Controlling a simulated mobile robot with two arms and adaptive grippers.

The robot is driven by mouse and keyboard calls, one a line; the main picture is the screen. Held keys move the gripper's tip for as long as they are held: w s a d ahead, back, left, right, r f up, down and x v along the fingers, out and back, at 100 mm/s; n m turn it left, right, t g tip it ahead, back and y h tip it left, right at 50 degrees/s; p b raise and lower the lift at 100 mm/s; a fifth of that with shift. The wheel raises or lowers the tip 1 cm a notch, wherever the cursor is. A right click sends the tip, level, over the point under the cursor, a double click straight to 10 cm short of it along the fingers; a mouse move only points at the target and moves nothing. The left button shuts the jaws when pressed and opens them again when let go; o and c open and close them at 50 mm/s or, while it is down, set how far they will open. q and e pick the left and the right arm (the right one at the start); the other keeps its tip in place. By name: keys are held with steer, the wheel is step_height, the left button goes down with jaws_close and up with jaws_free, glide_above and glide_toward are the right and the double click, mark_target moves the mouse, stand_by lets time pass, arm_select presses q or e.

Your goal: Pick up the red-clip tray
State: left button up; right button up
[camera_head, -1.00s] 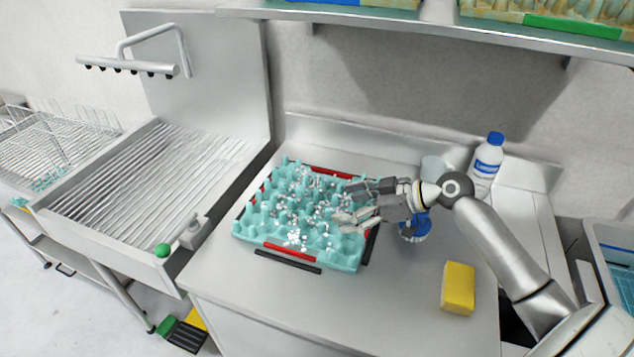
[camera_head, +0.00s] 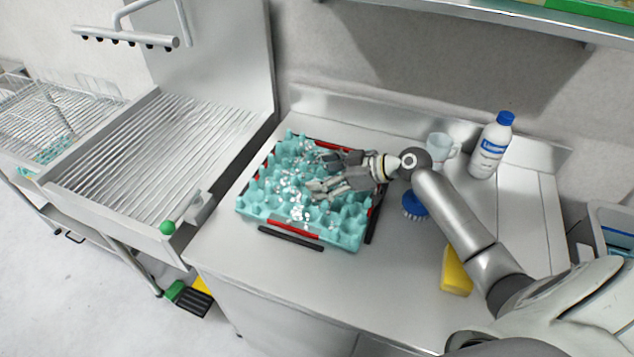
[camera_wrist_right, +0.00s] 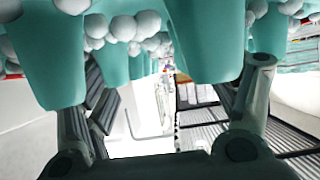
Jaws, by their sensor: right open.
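The red-clip tray (camera_head: 350,232) is a teal egg tray with red clips along its edges and small white beads scattered over it. It lies on the steel counter in the head view. My right gripper (camera_head: 316,174) is open over the tray's middle and right part, its fingers pointing left among the cups. In the right wrist view the teal cups (camera_wrist_right: 210,45) hang close in front of and above the open fingers, with white beads between them. Whether the fingers touch the tray cannot be told. My left gripper is not in view.
A blue brush (camera_head: 414,205), a yellow sponge (camera_head: 455,272), a mug (camera_head: 440,150) and a white bottle (camera_head: 488,150) stand right of the tray. A ribbed drainboard (camera_head: 160,150) lies left. A shelf (camera_head: 480,18) runs above. The front counter strip is clear.

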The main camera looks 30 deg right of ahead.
steer(key=shift+x, duration=1.15)
steer(key=c, duration=1.4)
